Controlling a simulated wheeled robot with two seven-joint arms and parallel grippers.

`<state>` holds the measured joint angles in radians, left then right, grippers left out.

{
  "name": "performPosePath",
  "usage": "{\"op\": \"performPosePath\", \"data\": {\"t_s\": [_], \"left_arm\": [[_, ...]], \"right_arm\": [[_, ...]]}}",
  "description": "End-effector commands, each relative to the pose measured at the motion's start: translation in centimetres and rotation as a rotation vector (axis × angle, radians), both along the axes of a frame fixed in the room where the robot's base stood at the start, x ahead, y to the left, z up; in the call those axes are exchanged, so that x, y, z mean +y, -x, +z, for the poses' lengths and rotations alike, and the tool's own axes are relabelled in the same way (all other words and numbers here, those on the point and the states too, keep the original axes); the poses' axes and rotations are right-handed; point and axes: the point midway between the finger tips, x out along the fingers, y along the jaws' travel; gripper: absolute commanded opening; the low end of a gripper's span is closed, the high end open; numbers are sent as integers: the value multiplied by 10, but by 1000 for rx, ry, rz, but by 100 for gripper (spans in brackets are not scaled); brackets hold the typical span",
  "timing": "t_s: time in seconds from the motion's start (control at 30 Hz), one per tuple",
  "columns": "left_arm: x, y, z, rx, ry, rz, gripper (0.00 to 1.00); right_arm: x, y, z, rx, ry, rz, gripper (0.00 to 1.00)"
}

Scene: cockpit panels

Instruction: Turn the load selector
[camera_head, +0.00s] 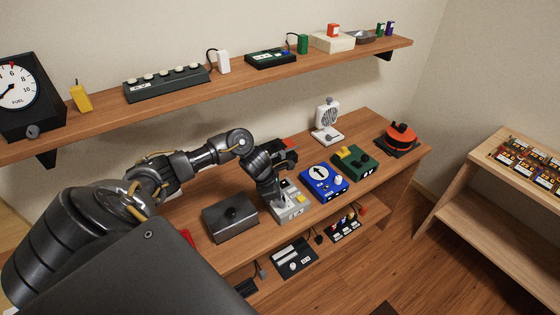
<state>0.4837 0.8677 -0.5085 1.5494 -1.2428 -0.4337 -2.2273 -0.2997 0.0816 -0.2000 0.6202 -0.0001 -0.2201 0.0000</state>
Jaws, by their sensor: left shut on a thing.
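My left gripper (281,201) reaches down onto a light grey box (291,214) with a yellow button on the wooden desk. It is shut on a part on top of this box, probably its knob or lever; the fingers hide most of that part. No label for a load selector can be read, so I cannot confirm that this box is it. My right gripper is not in view.
A dark grey box with a black knob (231,217) stands left of the grey box. A blue box with a white arrow dial (323,181) and a green box (353,162) stand to its right. Small panels (294,257) lie on the lower shelf.

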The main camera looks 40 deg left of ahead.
Motion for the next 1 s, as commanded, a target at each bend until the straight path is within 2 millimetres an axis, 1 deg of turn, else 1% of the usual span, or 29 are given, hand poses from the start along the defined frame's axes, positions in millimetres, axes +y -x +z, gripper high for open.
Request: {"op": "performPosePath", "data": {"t_s": [0.2, 0.37, 0.67, 1.0], "left_arm": [[0, 0, 0, -1, -1, 17, 4], [0, 1, 0, -1, -3, 78, 4], [-1, 1, 0, -1, -3, 301, 4], [-2, 1, 2, -1, -2, 552, 4]], "right_arm": [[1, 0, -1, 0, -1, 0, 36], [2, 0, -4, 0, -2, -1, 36], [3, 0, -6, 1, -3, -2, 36], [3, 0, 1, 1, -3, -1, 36]]}}
